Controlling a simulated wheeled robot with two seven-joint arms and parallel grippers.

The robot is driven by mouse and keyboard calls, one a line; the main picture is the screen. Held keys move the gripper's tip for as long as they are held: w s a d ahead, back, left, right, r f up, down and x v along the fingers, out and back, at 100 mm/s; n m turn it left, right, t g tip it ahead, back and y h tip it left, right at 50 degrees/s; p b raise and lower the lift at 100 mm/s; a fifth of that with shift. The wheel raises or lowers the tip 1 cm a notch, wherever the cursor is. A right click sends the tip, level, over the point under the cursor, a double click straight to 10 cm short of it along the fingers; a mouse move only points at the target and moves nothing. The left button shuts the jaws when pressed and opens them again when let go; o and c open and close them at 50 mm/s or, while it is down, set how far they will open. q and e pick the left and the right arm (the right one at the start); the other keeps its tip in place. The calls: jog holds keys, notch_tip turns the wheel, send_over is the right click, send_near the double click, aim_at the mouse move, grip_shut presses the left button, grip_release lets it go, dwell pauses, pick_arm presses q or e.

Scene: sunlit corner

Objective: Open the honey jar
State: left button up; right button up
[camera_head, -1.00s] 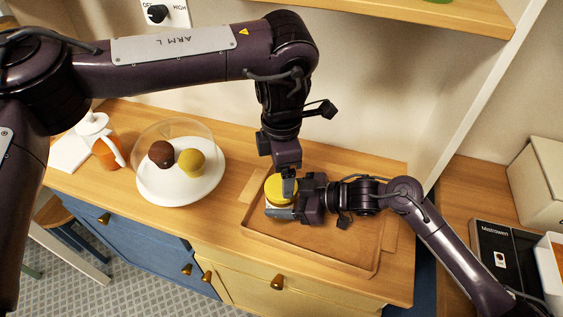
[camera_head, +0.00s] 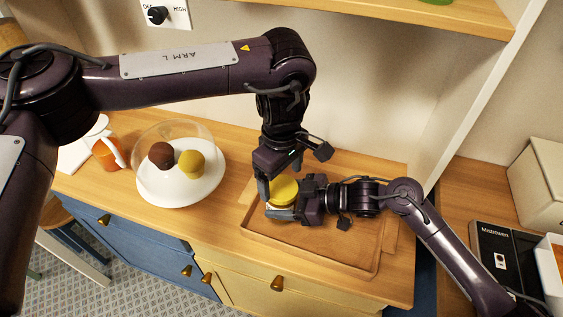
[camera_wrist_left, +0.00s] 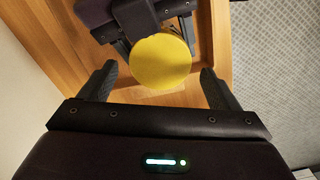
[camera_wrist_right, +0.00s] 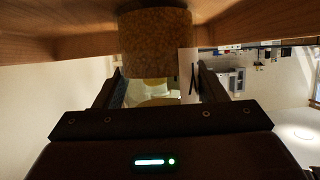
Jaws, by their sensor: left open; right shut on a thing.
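The honey jar's round yellow lid (camera_head: 283,190) shows at the left end of the tray in the head view. From above in the left wrist view, the lid (camera_wrist_left: 160,62) is a plain yellow disc. My left gripper (camera_wrist_left: 158,76) points down over it, open, with a finger on either side and gaps between fingers and lid. My right gripper (camera_head: 284,212) comes in from the right and is shut on the jar below the lid. The right wrist view shows the jar's brown, grainy body (camera_wrist_right: 155,42). The lid still sits on the jar; the jar's far side is hidden.
A wooden tray (camera_head: 340,258) lies under the jar on the counter. To the left, a white plate (camera_head: 177,196) under a clear dome holds a brown and a yellow muffin. An orange jug (camera_head: 105,154) stands farther left. A shelf (camera_head: 400,14) hangs above.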

pick_arm(q)
jog(key=shift+f, duration=1.45)
jog(key=shift+c, duration=0.3)
jog(key=c, duration=0.9)
jog(key=n, duration=0.6)
jog(key=shift+n, duration=0.4)
jog(key=shift+c, duration=0.2)
jog(key=n, duration=0.6)
jog(key=shift+n, duration=0.4)
jog(key=o, duration=1.1)
